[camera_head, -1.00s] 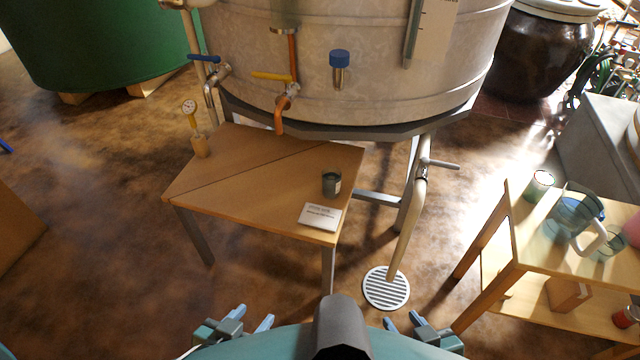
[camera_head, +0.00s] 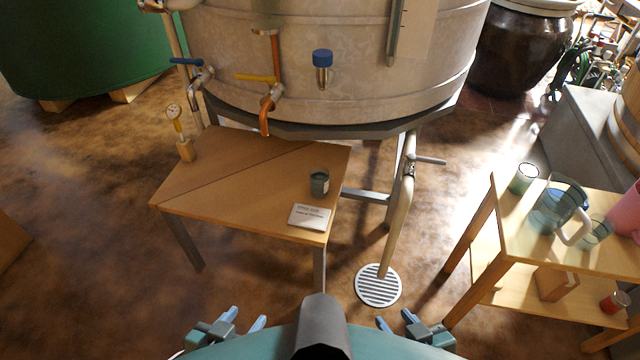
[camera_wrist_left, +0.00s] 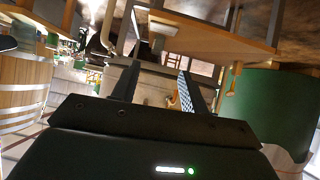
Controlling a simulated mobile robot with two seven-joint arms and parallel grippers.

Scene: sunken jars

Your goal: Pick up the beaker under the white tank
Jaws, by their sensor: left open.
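A small dark grey-green beaker (camera_head: 319,184) with a pale label stands upright on the wooden table (camera_head: 225,190), near its right edge. The big white tank (camera_head: 350,95) stands behind and partly above this table. My left gripper (camera_head: 243,318) is low in the head view, well in front of the table and apart from the beaker. It is open and empty; its two fingers (camera_wrist_left: 155,88) stand apart in the left wrist view. My right gripper (camera_head: 396,319) is also low, right of the middle, with its fingertips apart and nothing between them.
A white card (camera_head: 310,216) lies just in front of the beaker. A copper tap (camera_head: 267,105) hangs over the table's back, and a gauge (camera_head: 184,146) stands at the back left. A pipe (camera_head: 398,220) runs down to a floor drain (camera_head: 378,286). A side table with a jug (camera_head: 557,209) is at right.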

